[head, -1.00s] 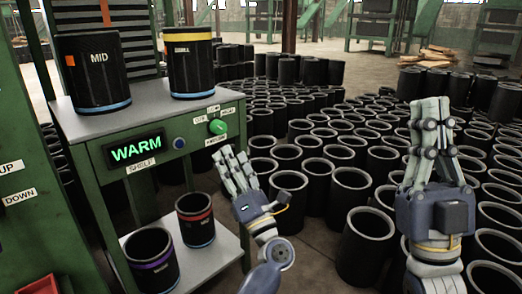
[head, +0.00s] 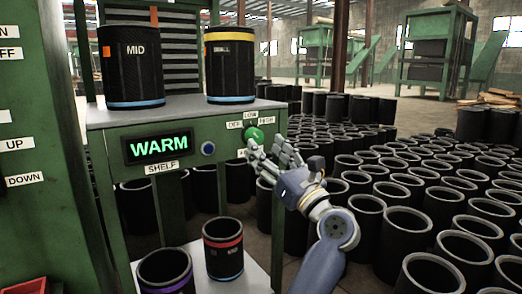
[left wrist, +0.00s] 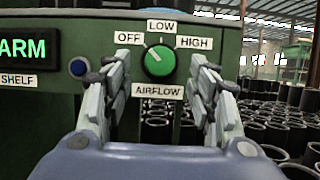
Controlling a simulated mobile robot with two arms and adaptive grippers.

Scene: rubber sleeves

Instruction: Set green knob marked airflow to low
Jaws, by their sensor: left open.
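The green airflow knob (head: 255,136) is on the front panel of the green machine, at the panel's right end. In the left wrist view the knob (left wrist: 160,61) sits among labels OFF (left wrist: 129,38), LOW (left wrist: 161,27) and HIGH (left wrist: 194,43), with AIRFLOW (left wrist: 158,90) below. Its white mark points up and left, toward the OFF side. My left gripper (head: 265,151) is open just in front of and below the knob. In the left wrist view its fingers stand on either side of the knob, apart from it. My right gripper is out of view.
A lit WARM display (head: 159,145) and a blue button (head: 208,148) are left of the knob. Two black sleeves, one marked MID (head: 134,66), stand on the top shelf (head: 180,112). More sleeves stand on the lower shelf and crowd the floor at right.

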